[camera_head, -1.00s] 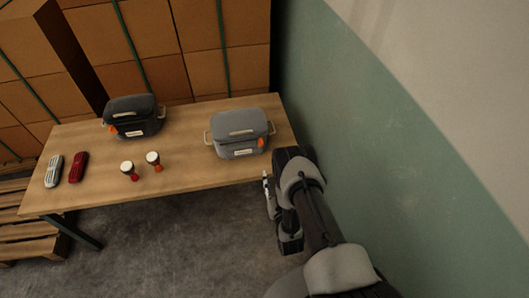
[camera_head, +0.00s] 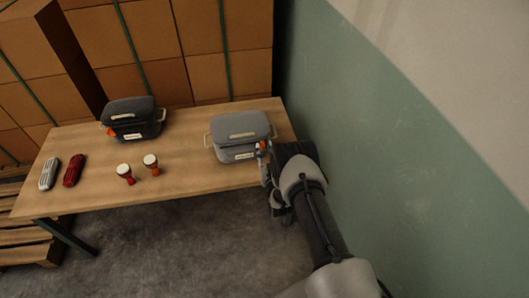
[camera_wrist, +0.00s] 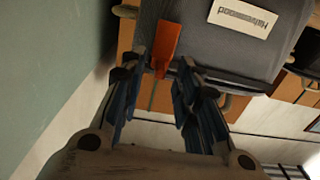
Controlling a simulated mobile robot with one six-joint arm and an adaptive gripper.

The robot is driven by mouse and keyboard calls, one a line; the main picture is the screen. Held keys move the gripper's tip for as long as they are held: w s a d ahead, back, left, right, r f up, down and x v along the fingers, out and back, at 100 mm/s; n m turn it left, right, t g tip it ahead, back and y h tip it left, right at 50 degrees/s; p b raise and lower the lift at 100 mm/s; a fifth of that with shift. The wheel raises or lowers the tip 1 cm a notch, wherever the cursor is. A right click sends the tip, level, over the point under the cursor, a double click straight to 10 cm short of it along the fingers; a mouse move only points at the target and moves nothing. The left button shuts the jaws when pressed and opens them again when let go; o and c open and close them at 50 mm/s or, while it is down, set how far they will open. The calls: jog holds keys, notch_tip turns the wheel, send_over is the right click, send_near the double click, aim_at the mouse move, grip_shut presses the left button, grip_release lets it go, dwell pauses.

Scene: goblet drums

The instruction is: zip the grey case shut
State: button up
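The grey case (camera_head: 240,145) stands at the right end of the table, lid down; whether its zip is shut I cannot tell. In the wrist view its dark fabric front (camera_wrist: 215,45) fills the top, with an orange zip pull (camera_wrist: 165,45) hanging from it. My gripper (camera_head: 263,150) is at the case's right front corner in the head view. In the wrist view my gripper (camera_wrist: 164,60) is open. The orange pull lies between its fingertips, nearer the left one; I see no grip on it.
A dark case (camera_head: 132,120) with an orange pull stands at the table's back left. A green wall (camera_head: 350,150) is close right of my arm.

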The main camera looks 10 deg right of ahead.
jog(key=shift+w, duration=0.6)
grip_shut()
dwell(0.4)
